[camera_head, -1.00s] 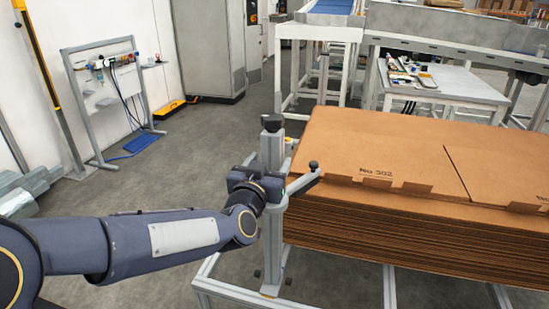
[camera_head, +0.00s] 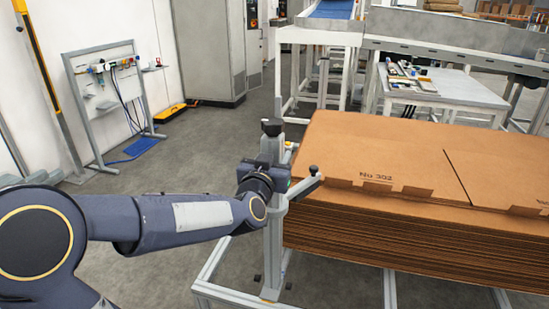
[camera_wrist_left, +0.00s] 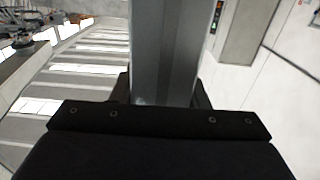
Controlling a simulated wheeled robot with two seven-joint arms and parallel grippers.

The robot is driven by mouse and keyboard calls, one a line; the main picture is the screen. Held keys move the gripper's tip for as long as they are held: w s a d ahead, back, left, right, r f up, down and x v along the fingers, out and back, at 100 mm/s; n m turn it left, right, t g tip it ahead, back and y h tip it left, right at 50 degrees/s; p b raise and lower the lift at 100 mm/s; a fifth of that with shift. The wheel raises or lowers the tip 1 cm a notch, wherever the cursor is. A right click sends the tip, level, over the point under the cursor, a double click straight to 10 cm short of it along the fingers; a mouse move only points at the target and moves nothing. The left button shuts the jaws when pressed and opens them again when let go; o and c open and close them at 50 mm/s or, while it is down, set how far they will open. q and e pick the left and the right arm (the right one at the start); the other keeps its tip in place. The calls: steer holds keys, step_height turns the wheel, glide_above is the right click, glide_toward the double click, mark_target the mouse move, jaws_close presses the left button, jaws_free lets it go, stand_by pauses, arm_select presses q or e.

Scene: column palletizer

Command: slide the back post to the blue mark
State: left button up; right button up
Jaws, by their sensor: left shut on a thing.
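The back post (camera_head: 273,240) is a grey upright profile with a black knob on top, at the left end of the cardboard stack in the head view. A side arm with a black knob reaches from it towards the stack. My left gripper (camera_head: 272,178) is shut on the upper part of the post, coming from the left. In the left wrist view the post (camera_wrist_left: 165,55) rises between the fingers, which are mostly hidden behind the dark gripper body. I cannot make out the blue mark in either view. My right gripper is not in view.
The brown cardboard stack (camera_head: 400,220) lies just right of the post on a grey frame (camera_head: 215,265). A white table (camera_head: 445,88) with small items and a conveyor stand behind. A grey rack (camera_head: 110,100) is at the left. The floor between rack and post is clear.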

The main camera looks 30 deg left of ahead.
arm_select(q)
jaws_close()
steer(key=x, duration=1.2)
steer(key=shift+r+p, duration=0.2)
steer(key=shift+p, duration=0.1)
steer(key=shift+w, duration=0.1)
steer(key=o, duration=0.5)
jaws_free()
steer(key=o, duration=0.5)
steer(key=shift+w+f, duration=0.1)
steer(key=shift+w, duration=0.15)
steer(key=shift+s, duration=0.1)
